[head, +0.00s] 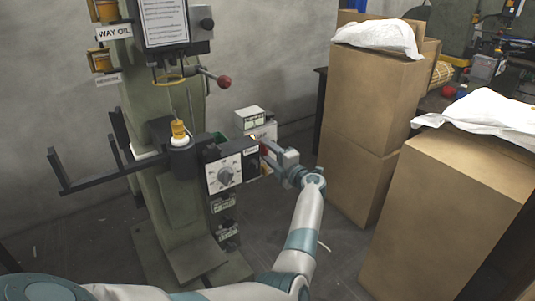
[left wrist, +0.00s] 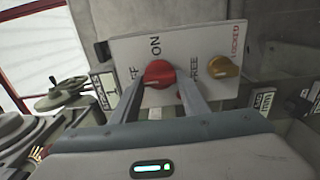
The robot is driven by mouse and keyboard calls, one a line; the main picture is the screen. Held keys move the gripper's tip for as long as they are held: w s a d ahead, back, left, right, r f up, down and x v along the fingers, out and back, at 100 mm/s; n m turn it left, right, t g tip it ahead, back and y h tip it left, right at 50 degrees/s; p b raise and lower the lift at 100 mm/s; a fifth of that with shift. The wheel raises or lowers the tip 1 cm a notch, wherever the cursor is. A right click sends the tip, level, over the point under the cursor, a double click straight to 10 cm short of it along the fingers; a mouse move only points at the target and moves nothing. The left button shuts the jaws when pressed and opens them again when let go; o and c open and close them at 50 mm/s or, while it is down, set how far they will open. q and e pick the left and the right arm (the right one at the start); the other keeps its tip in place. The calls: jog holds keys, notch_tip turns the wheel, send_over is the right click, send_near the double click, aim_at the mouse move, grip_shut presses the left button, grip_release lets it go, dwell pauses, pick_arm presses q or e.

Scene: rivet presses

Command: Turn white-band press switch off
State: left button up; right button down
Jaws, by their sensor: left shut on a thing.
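The press (head: 160,195) is a grey-green column at the left of the head view, with a white ring beside its yellow-topped fitting. Its switch panel (left wrist: 130,50) is a white plate in the left wrist view, lettered ON at the top and OFF, partly covered, at the left. The red switch knob (left wrist: 158,73) sits on this panel between the fingers of my left gripper (left wrist: 160,90), which is shut on it. Which mark the knob points to is unclear. My right gripper is out of view.
A yellow knob (left wrist: 224,68) lettered FREE and LOCKED sits right of the red one. Stacked cardboard boxes (head: 365,100) stand close to the right of my arm.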

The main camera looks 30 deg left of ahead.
pick_arm(q)
jog(key=shift+f, duration=0.25)
jog(key=o, duration=1.1)
jog(key=shift+c, duration=0.2)
jog(key=shift+r, duration=0.15)
jog(key=shift+d, duration=0.15)
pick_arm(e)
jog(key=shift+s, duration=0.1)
